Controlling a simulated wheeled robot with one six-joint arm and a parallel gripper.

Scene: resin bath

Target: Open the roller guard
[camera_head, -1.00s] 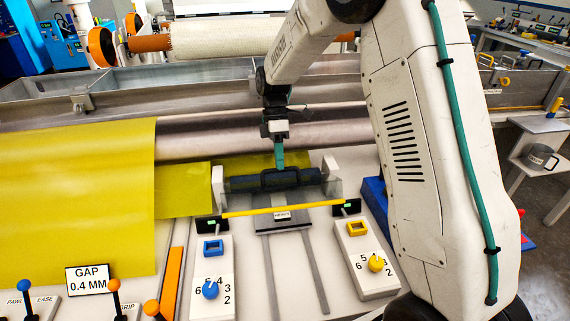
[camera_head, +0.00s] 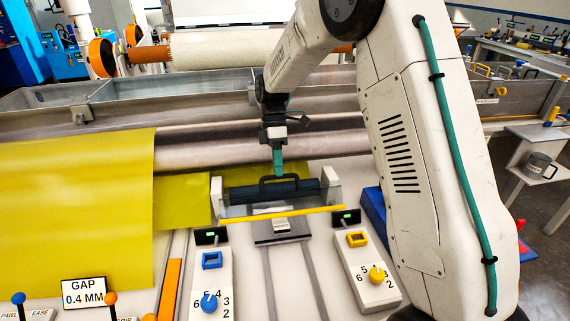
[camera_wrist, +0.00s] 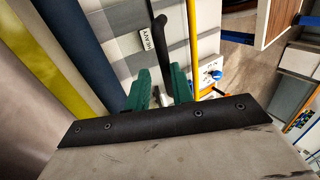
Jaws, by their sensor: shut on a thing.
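A dark blue, bar-like roller part (camera_head: 240,195) lies across the bench between two pale end plates, with a black handle (camera_head: 265,182) on top. A yellow bar (camera_head: 285,214) runs along its front. I cannot tell exactly which piece is the guard. My gripper (camera_head: 278,172) has green fingers and comes down from above onto the handle. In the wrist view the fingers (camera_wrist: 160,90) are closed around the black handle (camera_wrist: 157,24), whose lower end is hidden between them.
A yellow sheet (camera_head: 75,195) covers the left side. A blue-knob panel (camera_head: 211,285) and a yellow-knob panel (camera_head: 367,270) flank the rails in front. A GAP 0.4 MM sign (camera_head: 83,293) stands front left. A metal roller (camera_head: 200,147) lies behind.

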